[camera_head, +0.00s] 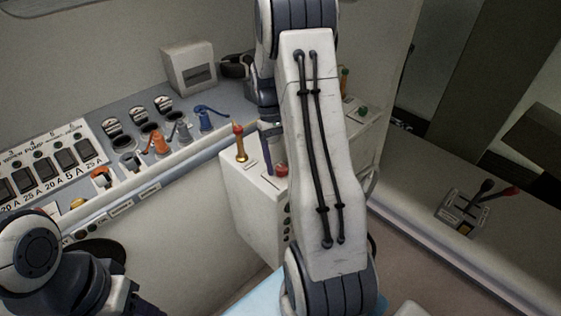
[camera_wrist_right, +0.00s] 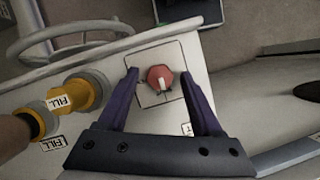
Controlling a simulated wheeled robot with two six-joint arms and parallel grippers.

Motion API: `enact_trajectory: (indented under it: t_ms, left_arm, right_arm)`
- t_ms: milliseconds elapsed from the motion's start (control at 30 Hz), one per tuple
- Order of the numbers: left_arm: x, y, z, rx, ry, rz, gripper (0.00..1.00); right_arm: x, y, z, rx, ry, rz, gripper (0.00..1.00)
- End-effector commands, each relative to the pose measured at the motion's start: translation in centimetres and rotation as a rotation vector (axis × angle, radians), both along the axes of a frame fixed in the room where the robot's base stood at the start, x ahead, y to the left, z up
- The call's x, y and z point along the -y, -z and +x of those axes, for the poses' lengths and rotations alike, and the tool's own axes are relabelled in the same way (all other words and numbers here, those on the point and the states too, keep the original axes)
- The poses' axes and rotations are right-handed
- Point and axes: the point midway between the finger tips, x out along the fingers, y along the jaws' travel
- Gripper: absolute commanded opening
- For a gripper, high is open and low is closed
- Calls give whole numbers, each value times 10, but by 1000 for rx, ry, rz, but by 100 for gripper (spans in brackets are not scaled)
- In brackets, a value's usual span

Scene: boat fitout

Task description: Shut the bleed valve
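A red round knob (camera_wrist_right: 160,78) with a white pointer line sits on a pale square plate on top of a white box (camera_head: 245,195). The knob also shows in the head view (camera_head: 281,170). My right gripper (camera_wrist_right: 158,75) is open, with its purple fingers on either side of the knob and visible gaps to it. In the head view my right arm hides most of that gripper. A brass and orange valve (camera_wrist_right: 78,92) marked FILL stands left of the knob; it also shows in the head view (camera_head: 239,142). No readable label names the bleed valve. My left gripper is out of view.
A switch panel (camera_head: 45,165) and several coloured levers (camera_head: 160,142) line the counter at left. A grey-white box (camera_head: 188,66) stands behind them. A green button (camera_head: 363,112) is beyond my right arm. A lever unit (camera_head: 463,210) is at right. A curved rail (camera_wrist_right: 75,30) runs near the box.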

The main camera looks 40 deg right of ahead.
Motion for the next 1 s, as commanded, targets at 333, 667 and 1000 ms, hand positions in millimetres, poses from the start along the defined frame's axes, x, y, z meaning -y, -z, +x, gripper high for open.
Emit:
enact_trajectory:
  t_ms: [333,667,1000]
  left_arm:
    - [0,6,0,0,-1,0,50]
    - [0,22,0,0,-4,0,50]
    - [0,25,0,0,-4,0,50]
  right_arm:
    - [2,-12,6,2,1,-1,67]
    - [9,-72,30,3,1,-2,67]
    - [11,-97,38,-1,0,0,67]
